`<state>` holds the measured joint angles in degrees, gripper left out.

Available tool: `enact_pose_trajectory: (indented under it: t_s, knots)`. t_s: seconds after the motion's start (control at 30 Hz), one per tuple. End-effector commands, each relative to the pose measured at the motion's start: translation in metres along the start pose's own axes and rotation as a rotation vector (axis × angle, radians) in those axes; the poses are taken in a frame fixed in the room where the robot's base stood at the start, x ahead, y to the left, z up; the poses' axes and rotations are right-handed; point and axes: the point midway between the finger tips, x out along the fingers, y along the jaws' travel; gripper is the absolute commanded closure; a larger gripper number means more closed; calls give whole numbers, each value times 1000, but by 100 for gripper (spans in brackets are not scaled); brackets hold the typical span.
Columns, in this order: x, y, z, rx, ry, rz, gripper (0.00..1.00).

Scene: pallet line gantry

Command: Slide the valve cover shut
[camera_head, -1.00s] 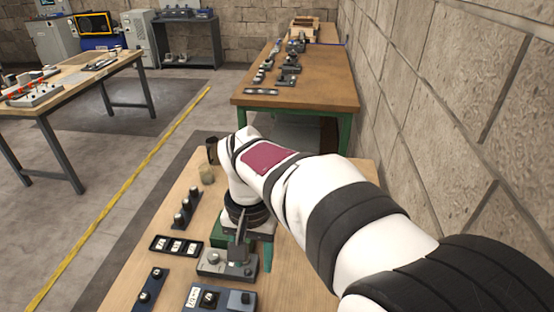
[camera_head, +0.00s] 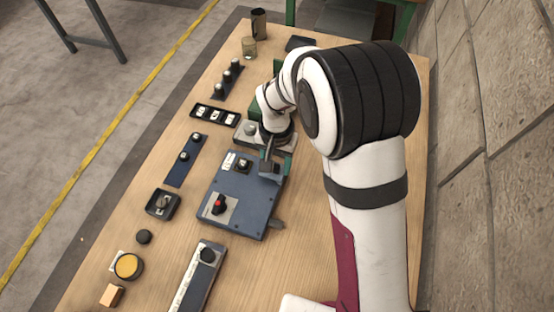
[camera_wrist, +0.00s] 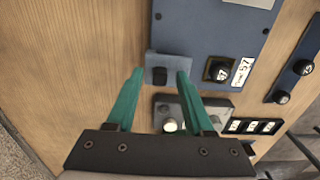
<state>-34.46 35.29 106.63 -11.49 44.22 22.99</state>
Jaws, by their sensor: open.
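A blue box (camera_head: 228,205) lies on the bench. At its upper right corner sits a small blue-grey sliding plate with a dark knob (camera_wrist: 159,76), which looks like the valve cover (camera_head: 271,176). My gripper (camera_wrist: 157,75) is open, with its green fingers on either side of the plate and knob in the wrist view. In the head view my gripper (camera_head: 268,155) hangs over that corner, partly hidden by my wrist. I cannot tell whether the fingers touch the plate. A red-and-black knob (camera_head: 219,205) sits on a grey panel of the box.
A grey box with a round knob (camera_head: 250,130) stands just behind. A black switch tray (camera_head: 215,116), a blue knob strip (camera_head: 185,160) and a long slider unit (camera_head: 200,275) lie around. A yellow button (camera_head: 128,266) is at the near left. A stone wall borders the right.

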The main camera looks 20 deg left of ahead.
Motion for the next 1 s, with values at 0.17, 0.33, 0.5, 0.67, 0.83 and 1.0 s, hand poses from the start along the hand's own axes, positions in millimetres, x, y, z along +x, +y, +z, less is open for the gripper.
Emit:
enact_pose_trajectory:
  t_s: [0.17,0.33,0.5,0.67,0.83,1.0]
  knots:
    - [0,0,0,0,0,0,49]
    - [0,0,0,0,0,0,80]
    - [0,0,0,0,0,0,100]
    - [0,0,0,0,0,0,100]
    - [-1,0,0,0,0,0,100]
    - [-1,0,0,0,0,0,100]
